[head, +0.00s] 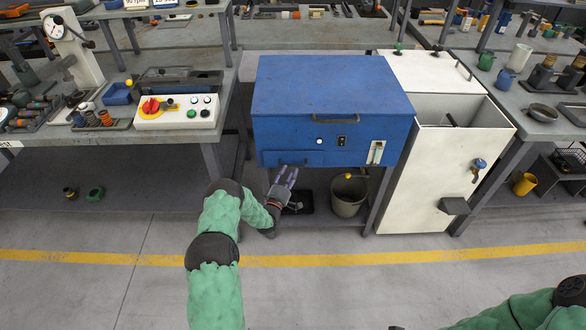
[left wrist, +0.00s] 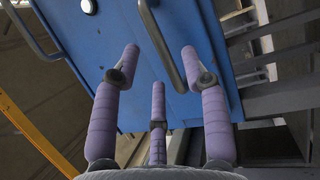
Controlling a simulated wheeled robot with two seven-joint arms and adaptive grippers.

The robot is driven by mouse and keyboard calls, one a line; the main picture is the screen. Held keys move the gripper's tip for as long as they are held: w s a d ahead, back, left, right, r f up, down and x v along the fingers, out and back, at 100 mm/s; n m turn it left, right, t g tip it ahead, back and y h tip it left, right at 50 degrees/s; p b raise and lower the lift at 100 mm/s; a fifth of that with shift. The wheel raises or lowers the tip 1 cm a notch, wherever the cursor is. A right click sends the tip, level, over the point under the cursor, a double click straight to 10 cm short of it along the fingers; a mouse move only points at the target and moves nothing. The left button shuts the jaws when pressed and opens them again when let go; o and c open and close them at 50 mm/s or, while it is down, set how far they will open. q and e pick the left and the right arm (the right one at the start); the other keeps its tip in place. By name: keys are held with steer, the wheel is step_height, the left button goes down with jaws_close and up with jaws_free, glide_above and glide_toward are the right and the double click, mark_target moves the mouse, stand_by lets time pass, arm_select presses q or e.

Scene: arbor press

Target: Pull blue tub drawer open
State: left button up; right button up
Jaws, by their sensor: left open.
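The blue tub (head: 333,88) is a large blue box with a dark handle on its upper front. Its small drawer (head: 306,158), at the lower left of the front, looks shut, flush with the face. The drawer handle (left wrist: 163,48) is a dark bar. My left gripper (head: 287,177) is open just below the drawer, with purple fingers pointing up at it. In the left wrist view, the handle lies between the two outer fingertips of my left gripper (left wrist: 160,55); contact cannot be told. My right gripper is out of view; only my right arm shows at the lower right.
A grey bucket (head: 348,195) and a black tray (head: 298,203) stand below the tub. A white cabinet (head: 447,170) stands at the right. A workbench with a control box (head: 177,111) is at the left. The floor in front is clear.

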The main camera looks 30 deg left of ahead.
mark_target(293, 166)
arm_select(q)
steer(key=shift+b+x, duration=0.55)
steer(key=shift+x, duration=1.75)
steer(key=shift+s, duration=0.1)
jaws_close()
